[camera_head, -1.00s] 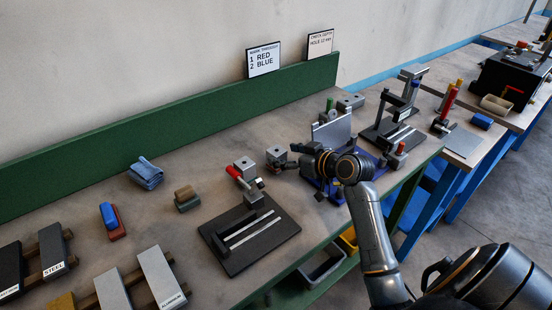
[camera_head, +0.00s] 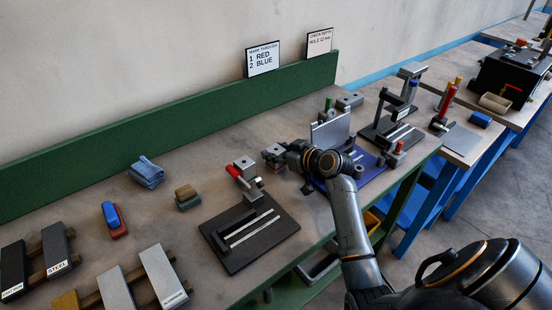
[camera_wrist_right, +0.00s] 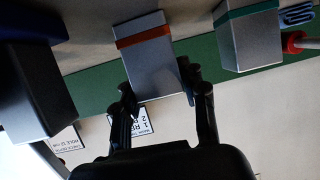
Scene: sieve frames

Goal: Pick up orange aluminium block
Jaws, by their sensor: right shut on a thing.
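The aluminium block with an orange band is a grey block (camera_head: 270,151) near the middle of the bench in the head view. In the right wrist view the grey block (camera_wrist_right: 149,66) shows its orange band near the top of the picture. My right gripper (camera_wrist_right: 160,88) has its fingers on either side of this block and is shut on it. In the head view my right gripper (camera_head: 284,158) reaches it from the right and hides part of it. I cannot tell whether the block is clear of the bench. My left gripper is not in view.
A similar block with a teal band (camera_wrist_right: 256,42) stands close by; a grey block (camera_head: 244,163) is left of the gripper in the head view. A black slotted plate (camera_head: 220,250) lies in front. A blue fixture (camera_head: 372,169) is to the right. A green backboard (camera_head: 150,137) runs behind.

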